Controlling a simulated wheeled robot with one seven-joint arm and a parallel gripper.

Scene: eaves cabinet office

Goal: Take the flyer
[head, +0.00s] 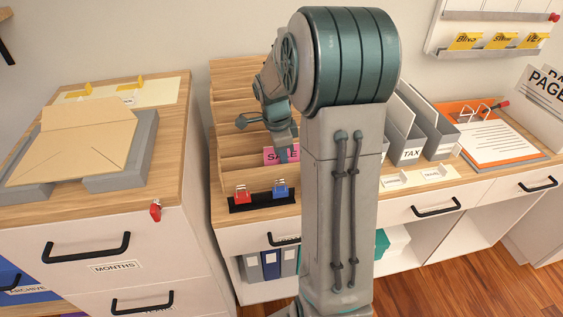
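A pink flyer (271,157) marked "SALE" stands in a low front slot of the wooden tiered rack (232,148). My gripper (284,150) is over the flyer's right part, hiding some of its lettering. I cannot tell if the fingers touch the flyer or are open or shut. My arm hides the right side of the rack.
A red clip (242,195) and a blue clip (280,190) sit on a black strip before the rack. Grey file boxes (412,153), one marked "TAX", stand to the right. A left cabinet (100,215) bears a grey tray with an envelope (75,150).

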